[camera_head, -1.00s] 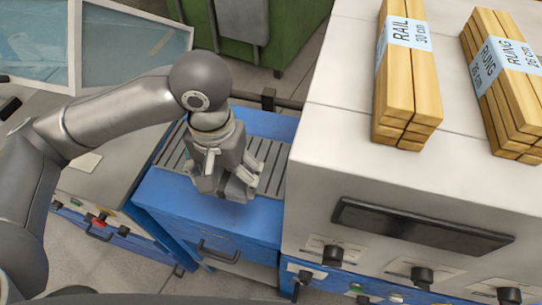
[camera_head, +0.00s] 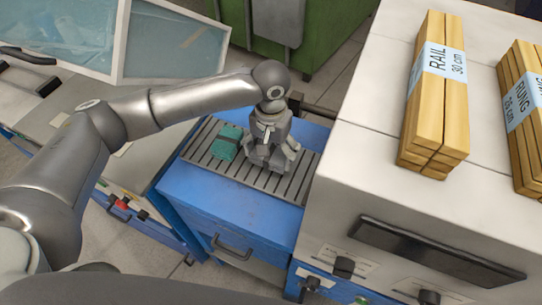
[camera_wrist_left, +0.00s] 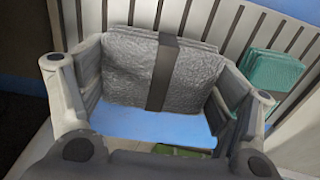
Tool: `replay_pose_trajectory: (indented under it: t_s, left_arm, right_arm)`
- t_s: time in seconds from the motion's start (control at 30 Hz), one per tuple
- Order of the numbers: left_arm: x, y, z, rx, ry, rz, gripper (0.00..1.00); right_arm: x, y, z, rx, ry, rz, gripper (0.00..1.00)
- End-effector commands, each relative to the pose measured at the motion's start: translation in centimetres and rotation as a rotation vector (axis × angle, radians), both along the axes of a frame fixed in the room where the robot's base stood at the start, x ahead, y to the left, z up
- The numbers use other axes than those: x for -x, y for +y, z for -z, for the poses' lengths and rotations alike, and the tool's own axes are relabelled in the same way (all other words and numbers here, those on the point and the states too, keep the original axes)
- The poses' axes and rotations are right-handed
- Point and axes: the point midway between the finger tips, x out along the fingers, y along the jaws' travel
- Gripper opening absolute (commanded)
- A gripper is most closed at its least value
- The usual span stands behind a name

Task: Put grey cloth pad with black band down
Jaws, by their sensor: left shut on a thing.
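In the left wrist view a grey cloth pad (camera_wrist_left: 125,72) with a black band around it sits between the two fingers of my left gripper (camera_wrist_left: 155,95). The fingers are shut on its sides. In the head view the left gripper (camera_head: 270,158) is over the slatted grey top of the blue cabinet; the pad is mostly hidden there by the gripper. I cannot tell whether the pad touches the slats. My right gripper is not in view.
A teal pad with a dark band (camera_head: 227,142) lies on the slats (camera_head: 290,185), left of my gripper. The blue cabinet (camera_head: 225,205) has a handle in front. A large pale machine (camera_head: 370,190) stands close on the right, bearing the RAIL wood bundle (camera_head: 437,100) and RUNG bundle (camera_head: 525,110).

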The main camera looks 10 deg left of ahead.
Motion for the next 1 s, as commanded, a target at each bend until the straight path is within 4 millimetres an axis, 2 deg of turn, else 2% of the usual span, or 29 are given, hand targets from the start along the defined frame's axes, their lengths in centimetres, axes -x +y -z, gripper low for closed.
replay_pose_trajectory:
  t_s: [0.07,0.3,0.67,0.7,0.8,1.0]
  left_arm:
    - [-0.6,0.0,0.7,-0.002,0.002,-0.002,0.56]
    - [-0.4,0.0,3.4,-0.002,0.001,0.001,0.56]
    - [-0.3,0.0,3.8,0.000,0.001,0.000,0.56]
    - [-0.4,0.0,3.8,0.000,0.000,0.000,0.88]
    - [-0.4,0.0,3.8,-0.001,0.000,0.000,1.00]
    - [-0.4,0.0,3.8,-0.001,0.000,0.000,1.00]
  right_arm:
    - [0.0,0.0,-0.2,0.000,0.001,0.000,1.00]
    - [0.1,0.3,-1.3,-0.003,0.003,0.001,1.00]
    - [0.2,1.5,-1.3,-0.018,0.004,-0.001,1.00]
    - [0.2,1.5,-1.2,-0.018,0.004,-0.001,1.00]
    - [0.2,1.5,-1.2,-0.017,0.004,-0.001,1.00]
    - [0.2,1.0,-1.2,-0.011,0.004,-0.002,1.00]
